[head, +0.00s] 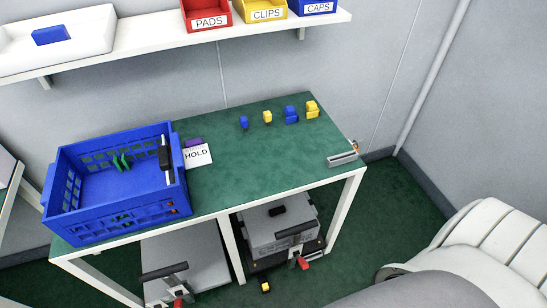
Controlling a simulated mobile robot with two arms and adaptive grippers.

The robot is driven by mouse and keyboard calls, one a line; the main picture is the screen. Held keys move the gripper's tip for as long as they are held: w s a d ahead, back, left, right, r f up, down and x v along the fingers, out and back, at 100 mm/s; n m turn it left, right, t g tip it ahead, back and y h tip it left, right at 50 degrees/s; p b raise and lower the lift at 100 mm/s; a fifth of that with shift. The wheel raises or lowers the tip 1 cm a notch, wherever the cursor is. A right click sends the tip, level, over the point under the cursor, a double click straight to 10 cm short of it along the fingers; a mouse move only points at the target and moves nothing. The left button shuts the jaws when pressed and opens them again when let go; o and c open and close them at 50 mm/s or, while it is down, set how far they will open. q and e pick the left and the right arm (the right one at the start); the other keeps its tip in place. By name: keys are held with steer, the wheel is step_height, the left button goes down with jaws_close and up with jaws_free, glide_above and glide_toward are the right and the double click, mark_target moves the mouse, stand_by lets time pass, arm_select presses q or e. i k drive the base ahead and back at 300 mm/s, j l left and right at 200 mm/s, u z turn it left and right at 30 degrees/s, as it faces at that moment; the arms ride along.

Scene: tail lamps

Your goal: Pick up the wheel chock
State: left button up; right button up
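A small yellow and black block (265,287) lies on the dark green floor in front of the workbench, low in the head view. It looks like the wheel chock, but it is too small here to be sure of its shape. Neither of my grippers can be made out in this view.
The green-topped workbench (245,165) carries a blue crate (115,217), a HOLD card (197,156) and several small blue and yellow parts. Grey equipment (272,225) stands beneath it. A large white rounded body (490,245) fills the lower right.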

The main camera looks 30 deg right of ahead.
mark_target(264, 284)
steer(key=k+l+z, duration=0.2)
steer(key=k, duration=0.3)
steer(key=k+l+z, duration=0.15)
steer(key=k, duration=0.35)
steer(key=k+l, duration=0.1)
steer(key=k, duration=0.6)
